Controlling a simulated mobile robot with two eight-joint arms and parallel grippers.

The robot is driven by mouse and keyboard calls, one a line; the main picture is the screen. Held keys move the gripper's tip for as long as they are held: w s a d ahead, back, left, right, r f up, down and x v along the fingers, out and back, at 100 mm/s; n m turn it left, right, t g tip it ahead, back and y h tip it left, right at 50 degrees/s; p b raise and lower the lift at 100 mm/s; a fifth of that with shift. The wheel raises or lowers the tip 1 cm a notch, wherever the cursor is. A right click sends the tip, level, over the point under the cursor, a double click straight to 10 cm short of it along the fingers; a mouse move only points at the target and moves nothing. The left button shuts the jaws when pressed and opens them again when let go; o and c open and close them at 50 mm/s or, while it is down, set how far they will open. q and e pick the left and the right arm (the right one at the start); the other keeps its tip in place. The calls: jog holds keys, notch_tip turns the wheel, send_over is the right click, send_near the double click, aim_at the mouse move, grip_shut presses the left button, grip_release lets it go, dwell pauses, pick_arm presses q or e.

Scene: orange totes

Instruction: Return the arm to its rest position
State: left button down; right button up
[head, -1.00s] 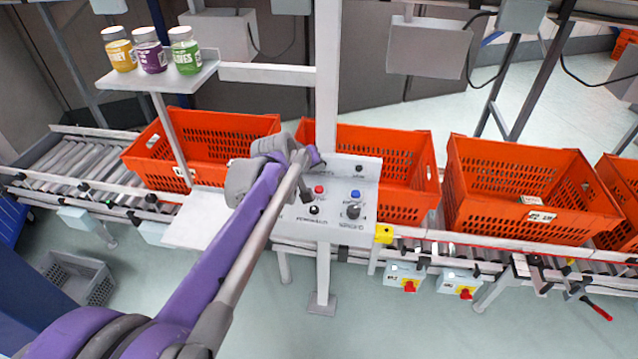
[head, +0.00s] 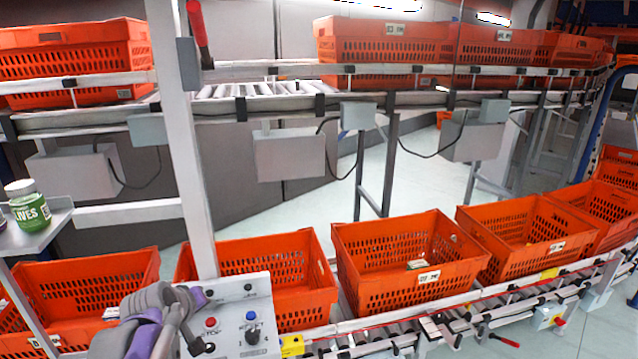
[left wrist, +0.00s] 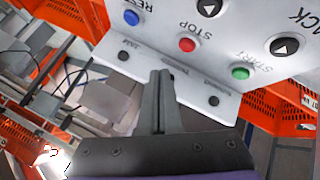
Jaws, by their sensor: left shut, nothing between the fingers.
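My left gripper (head: 186,318) is at the lower left of the head view, in front of the control panel (head: 232,318). It also shows in the left wrist view (left wrist: 158,80), where its two fingers are together with nothing between them. The panel fills the top of the left wrist view (left wrist: 215,62), with a blue, a red and a green button and black arrow buttons. The fingers overlap the panel's edge there; I cannot tell whether they touch it. My right gripper is not in view.
Orange totes (head: 385,285) stand in a row on the lower conveyor (head: 400,335) behind and right of the panel. More totes (head: 370,45) are on the upper conveyor. A white post (head: 180,140) rises behind the panel. A green-labelled jar (head: 28,208) stands on a shelf at left.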

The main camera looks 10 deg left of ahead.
pick_arm(q)
jog(key=s+d+f+m+g, duration=0.1)
jog(key=s+d+f+m, duration=0.2)
jog(key=s, duration=0.5)
jog(key=s+d+f+m+g, duration=0.1)
jog(key=s+d+f, duration=0.3)
jog(key=s, duration=0.5)
jog(key=s+d+f+m+g, duration=0.1)
jog(key=s+d+f+m, duration=0.3)
jog(key=s+d, duration=0.2)
jog(key=s, duration=0.2)
jog(key=shift+s+f+m, duration=0.3)
jog(key=shift+f, duration=0.05)
jog(key=shift+d, duration=0.1)
